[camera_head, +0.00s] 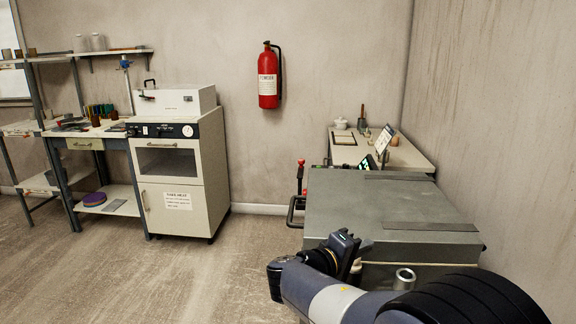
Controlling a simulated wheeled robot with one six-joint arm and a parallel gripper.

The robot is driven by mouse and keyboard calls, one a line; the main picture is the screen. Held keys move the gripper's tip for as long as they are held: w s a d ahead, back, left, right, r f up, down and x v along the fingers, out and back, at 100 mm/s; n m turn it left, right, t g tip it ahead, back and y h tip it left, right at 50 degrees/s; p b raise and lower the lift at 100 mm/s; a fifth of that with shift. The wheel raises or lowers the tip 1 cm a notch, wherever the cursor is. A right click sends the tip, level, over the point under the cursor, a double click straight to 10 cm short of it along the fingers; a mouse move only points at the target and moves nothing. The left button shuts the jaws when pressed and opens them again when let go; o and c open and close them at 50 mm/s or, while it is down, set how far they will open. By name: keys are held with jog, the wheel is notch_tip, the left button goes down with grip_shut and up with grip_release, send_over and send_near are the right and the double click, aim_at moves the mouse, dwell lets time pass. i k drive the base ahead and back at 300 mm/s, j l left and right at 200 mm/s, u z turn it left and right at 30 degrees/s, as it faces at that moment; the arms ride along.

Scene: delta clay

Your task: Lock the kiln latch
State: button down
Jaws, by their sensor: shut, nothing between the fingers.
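A large grey metal box, which looks like the kiln (355,205), stands at the right with its flat top closed. An upright lever with a red knob (300,163) rises at its left far side. A black bar handle (292,212) sticks out on the left side below it. I cannot tell for sure which of these is the latch. My gripper (345,242) is at the box's near edge, shut and empty, apart from the lever and the handle. My arm hides much of the box's near side.
A white oven-like cabinet (180,175) with a lidded box (175,101) on top stands at the left, beside a workbench (85,130). A side table (400,155) is behind the grey box. A red extinguisher (268,78) hangs on the wall. The middle floor is clear.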

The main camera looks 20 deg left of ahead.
aim_at(301, 161)
jog(key=i+j, duration=0.15)
jog(key=j, duration=0.2)
jog(key=i+j, duration=0.2)
jog(key=j, duration=0.2)
jog(key=i+j+z, duration=0.1)
jog(key=j, duration=0.25)
jog(key=i+j, duration=0.25)
jog(key=j, duration=0.15)
jog(key=i+j, duration=0.15)
jog(key=j, duration=0.25)
jog(key=i+j+z, duration=0.1)
jog(key=j, duration=0.3)
jog(key=i+j, duration=0.2)
jog(key=j, duration=0.2)
